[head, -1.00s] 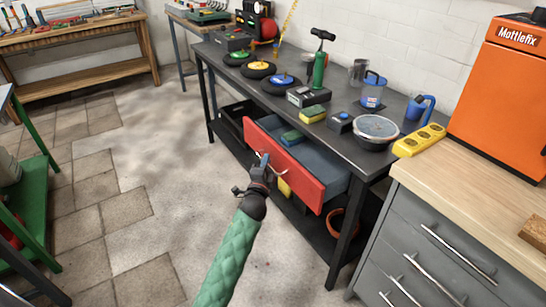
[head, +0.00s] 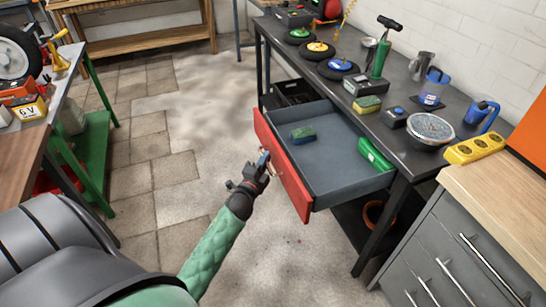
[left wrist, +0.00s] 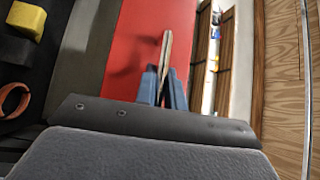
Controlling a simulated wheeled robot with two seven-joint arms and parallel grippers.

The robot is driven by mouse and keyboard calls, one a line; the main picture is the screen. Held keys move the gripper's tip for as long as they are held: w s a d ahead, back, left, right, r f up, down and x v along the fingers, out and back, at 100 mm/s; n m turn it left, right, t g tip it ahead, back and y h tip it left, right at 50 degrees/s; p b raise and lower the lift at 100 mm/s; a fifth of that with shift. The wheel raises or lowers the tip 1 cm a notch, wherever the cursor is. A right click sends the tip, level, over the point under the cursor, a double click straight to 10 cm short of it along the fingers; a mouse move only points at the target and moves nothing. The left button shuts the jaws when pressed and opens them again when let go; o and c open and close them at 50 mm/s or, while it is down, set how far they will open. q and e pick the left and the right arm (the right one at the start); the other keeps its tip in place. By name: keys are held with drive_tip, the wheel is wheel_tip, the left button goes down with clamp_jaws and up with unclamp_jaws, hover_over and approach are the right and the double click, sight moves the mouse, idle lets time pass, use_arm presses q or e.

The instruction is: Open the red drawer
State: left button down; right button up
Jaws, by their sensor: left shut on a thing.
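The red drawer (head: 284,170) under the dark workbench is pulled well out, and its grey inside (head: 336,146) shows. My left gripper (head: 263,160) is at the drawer's red front, shut on the drawer's handle (left wrist: 166,48). In the left wrist view the blue fingers (left wrist: 166,88) close around the pale handle bar against the red front (left wrist: 140,45). My right gripper is out of view.
The workbench (head: 388,100) carries discs, a green pump (head: 381,58), a bowl (head: 430,129) and a blue-lidded jug. A grey cabinet (head: 440,250) stands at the right. A green-legged table (head: 84,150) stands at the left. Tiled floor between is clear.

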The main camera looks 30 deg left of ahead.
use_arm(q)
drive_tip(key=shift+s+a, duration=0.1)
idle(0.3)
drive_tip(key=c, duration=1.5)
unclamp_jaws()
